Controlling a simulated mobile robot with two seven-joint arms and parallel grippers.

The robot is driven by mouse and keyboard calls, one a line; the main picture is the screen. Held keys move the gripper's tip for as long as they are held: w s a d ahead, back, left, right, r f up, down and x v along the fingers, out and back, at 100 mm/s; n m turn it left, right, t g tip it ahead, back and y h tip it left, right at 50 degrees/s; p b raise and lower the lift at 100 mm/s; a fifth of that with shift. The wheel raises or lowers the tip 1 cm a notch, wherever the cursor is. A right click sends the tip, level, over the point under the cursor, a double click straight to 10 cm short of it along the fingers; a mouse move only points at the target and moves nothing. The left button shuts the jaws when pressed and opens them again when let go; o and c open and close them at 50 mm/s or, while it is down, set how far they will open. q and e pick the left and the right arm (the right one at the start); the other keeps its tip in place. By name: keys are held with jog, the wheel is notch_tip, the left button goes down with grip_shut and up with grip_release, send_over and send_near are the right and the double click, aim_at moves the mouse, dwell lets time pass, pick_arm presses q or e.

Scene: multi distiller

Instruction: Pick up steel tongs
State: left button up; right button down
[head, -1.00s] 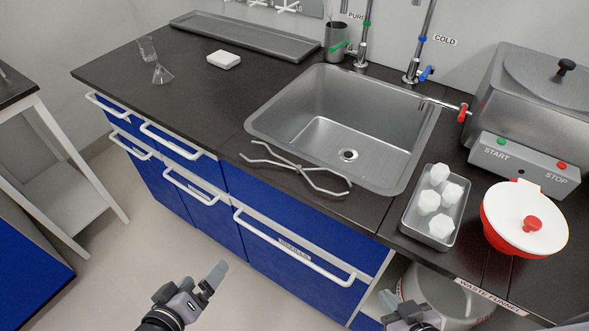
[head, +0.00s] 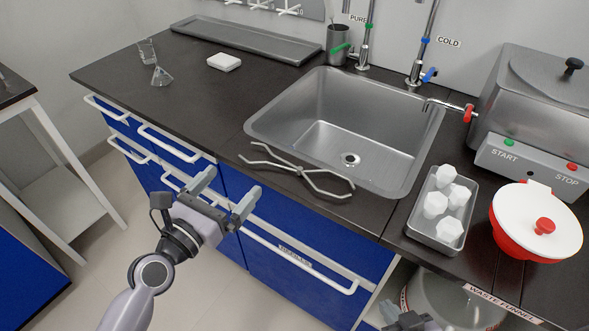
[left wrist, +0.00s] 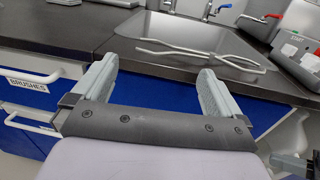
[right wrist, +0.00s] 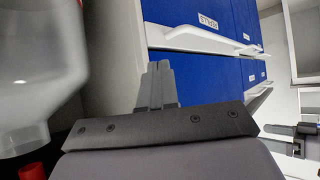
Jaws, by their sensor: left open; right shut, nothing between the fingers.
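The steel tongs (head: 300,171) lie on the dark counter along the front edge of the sink, their arms spread in a crossed shape. They also show in the left wrist view (left wrist: 200,54), beyond the fingers. My left gripper (head: 224,192) is open and empty, in front of the counter's front edge, to the left of and nearer than the tongs, not touching them. My right gripper (right wrist: 160,85) is shut and empty, low in front of the cabinets; in the head view only a part of it shows at the bottom edge.
The steel sink (head: 270,120) lies behind the tongs. A metal tray (head: 421,231) with several white pieces and a red bowl with a white lid (head: 530,210) stand to the right. A waste funnel container (head: 450,298) sits below. The counter left of the tongs is clear.

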aim_at(249, 163)
pick_arm(q)
jog(key=shift+x, duration=3.45)
jog(key=shift+a+f, duration=0.1)
jog(key=c, duration=1)
